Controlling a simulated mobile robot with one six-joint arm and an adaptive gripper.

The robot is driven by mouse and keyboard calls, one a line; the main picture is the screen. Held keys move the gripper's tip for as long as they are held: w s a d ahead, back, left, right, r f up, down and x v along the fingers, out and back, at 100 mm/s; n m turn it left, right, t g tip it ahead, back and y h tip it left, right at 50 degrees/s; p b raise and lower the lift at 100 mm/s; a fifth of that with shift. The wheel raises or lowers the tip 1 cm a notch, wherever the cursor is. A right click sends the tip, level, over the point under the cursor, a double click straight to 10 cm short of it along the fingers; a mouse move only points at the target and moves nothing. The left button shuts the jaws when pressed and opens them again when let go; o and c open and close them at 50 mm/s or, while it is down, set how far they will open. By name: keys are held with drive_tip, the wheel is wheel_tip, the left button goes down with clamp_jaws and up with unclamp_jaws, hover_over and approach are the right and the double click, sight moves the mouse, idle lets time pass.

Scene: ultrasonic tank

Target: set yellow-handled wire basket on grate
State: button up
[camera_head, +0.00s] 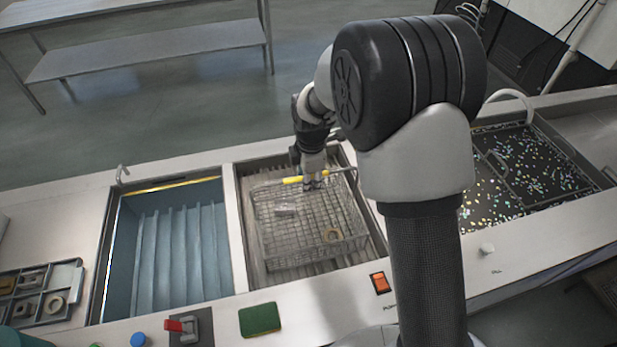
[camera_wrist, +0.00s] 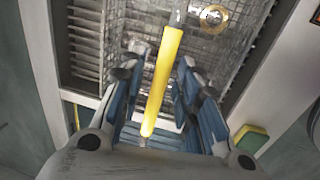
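The wire basket (camera_head: 290,241) is in the middle bay, over a slatted grate (camera_head: 362,222) whose slats show around it. Its base looks level; its exact contact with the slats is hard to see. A small metal part and a tan ring (camera_head: 333,235) lie inside; the ring also shows in the wrist view (camera_wrist: 214,15). My gripper (camera_head: 312,180) is at the basket's far side, at the yellow handle (camera_head: 292,180). In the wrist view, the yellow handle (camera_wrist: 163,80) passes between my open gripper's (camera_wrist: 160,70) fingers, with gaps on both sides.
A blue ribbed tank (camera_head: 170,250) is left of the bay. A bay with scattered coloured bits (camera_head: 510,180) is at the right. A parts tray (camera_head: 40,295), a red switch (camera_head: 181,326), a green sponge (camera_head: 260,319) and an orange switch (camera_head: 380,283) are along the front.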

wheel_tip(320, 180, up, 12)
drive_tip(key=s+p, duration=0.1)
drive_tip(key=p, duration=0.1)
drive_tip(key=shift+s+d, duration=0.2)
drive_tip(key=shift+s, duration=0.2)
drive_tip(key=s+d+r+m, duration=0.4)
drive_tip(key=s+r+m, duration=0.2)
drive_tip(key=s+r, duration=0.15)
drive_tip(key=s+d+r+m+t, duration=0.1)
drive_tip(key=s+d+r+m, duration=0.1)
drive_tip(key=s+m, duration=0.5)
drive_tip(key=s+d+r+m+t, duration=0.1)
drive_tip(key=s+d+m, duration=0.3)
drive_tip(key=s, duration=0.9)
drive_tip(key=r+m, duration=0.1)
drive_tip(key=m, duration=0.2)
drive_tip(key=shift+s+d+t, duration=0.3)
drive_tip(key=shift+s+t, duration=0.05)
drive_tip(key=shift+t, duration=0.05)
wheel_tip(320, 180, down, 5)
drive_tip(key=b, duration=0.4)
drive_tip(key=shift+f+b, duration=0.1)
drive_tip(key=shift+b, duration=0.3)
